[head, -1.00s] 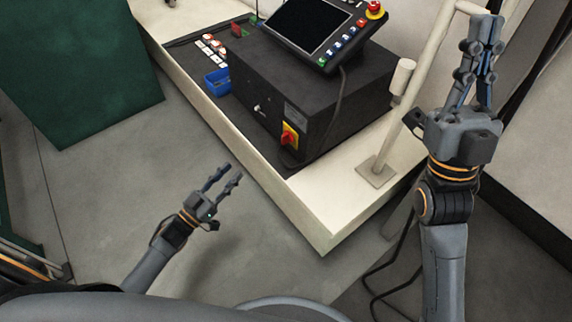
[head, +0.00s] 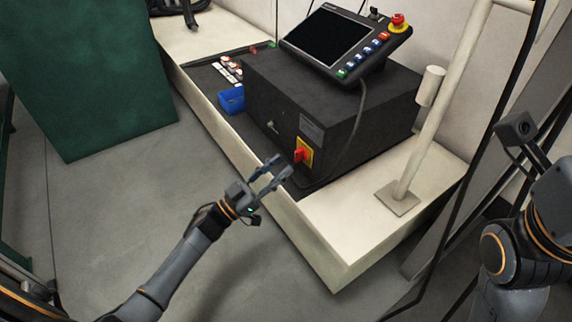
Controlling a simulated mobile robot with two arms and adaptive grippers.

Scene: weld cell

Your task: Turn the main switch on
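The main switch (head: 301,154) is a red rotary handle on a yellow plate. It sits on the front face of a black control box (head: 345,105), near its lower right corner. My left gripper (head: 280,167) is just left of and below the switch, its fingers pointing toward it. The fingers are apart with nothing between them, and a small gap to the switch shows. Contact cannot be made out. My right arm (head: 540,215) is at the right edge; its fingers are outside the picture.
A teach pendant (head: 330,38) with a red emergency button (head: 397,22) rests on the box. A blue bin (head: 231,100) stands left of it. A white post (head: 440,110) rises from the pale bench (head: 345,228) on the right. A green panel (head: 95,75) stands at left.

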